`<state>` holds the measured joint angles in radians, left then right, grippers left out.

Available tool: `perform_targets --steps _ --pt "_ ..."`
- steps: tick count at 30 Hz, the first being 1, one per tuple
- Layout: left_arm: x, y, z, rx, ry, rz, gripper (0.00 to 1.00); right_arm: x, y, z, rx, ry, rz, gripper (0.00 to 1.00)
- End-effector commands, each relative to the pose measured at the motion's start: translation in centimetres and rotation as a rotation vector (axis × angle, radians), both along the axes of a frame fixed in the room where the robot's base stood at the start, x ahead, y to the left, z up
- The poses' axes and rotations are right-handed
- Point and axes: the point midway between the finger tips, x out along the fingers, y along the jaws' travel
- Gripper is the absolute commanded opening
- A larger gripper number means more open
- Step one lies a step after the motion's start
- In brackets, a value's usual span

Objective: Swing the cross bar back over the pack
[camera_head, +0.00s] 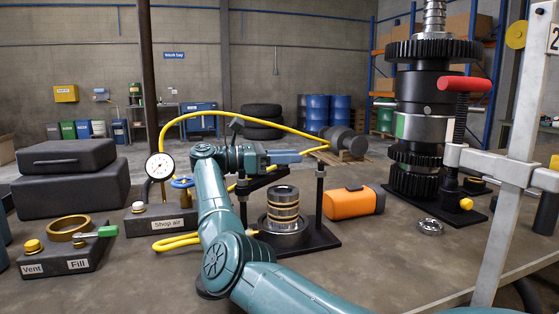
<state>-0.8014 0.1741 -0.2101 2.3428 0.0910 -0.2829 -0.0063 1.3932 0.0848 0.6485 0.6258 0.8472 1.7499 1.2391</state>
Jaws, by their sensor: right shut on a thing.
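The pack (283,208), a stack of steel and brass-coloured rings, stands on a black base plate (318,240) between two black posts. The black cross bar (262,181) runs from the top of the left post (243,210) rightward and back, at post-top height. Its far end is partly hidden by my gripper and stops short of the right post (320,190). My right gripper (292,156) is shut at the bar's far end, above and behind the pack. The exact contact is hidden. My left gripper is not in view.
An orange case (353,201) lies right of the fixture. A tall gear stack (420,120) and a red-handled press (463,84) stand further right. A shop air block (160,218) with gauge and yellow hose is on the left. The Vent/Fill block (68,258) is at front left.

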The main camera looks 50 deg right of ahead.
Motion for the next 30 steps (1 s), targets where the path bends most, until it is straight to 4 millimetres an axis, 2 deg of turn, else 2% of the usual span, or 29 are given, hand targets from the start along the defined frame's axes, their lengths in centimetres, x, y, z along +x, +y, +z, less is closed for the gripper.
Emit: perform_targets --steps 9,25,26,30 --pt "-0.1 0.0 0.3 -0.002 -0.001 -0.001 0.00 -1.8 0.2 0.0 0.000 0.003 -0.111 0.00" --pt "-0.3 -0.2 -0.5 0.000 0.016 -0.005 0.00 -2.1 0.3 0.0 0.001 0.002 -0.131 0.00" --pt "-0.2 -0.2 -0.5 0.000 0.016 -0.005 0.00 -2.1 0.3 0.0 0.001 0.002 -0.131 0.28" --pt "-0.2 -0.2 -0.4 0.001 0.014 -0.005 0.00 -2.1 0.3 0.0 0.001 0.002 -0.131 0.40"
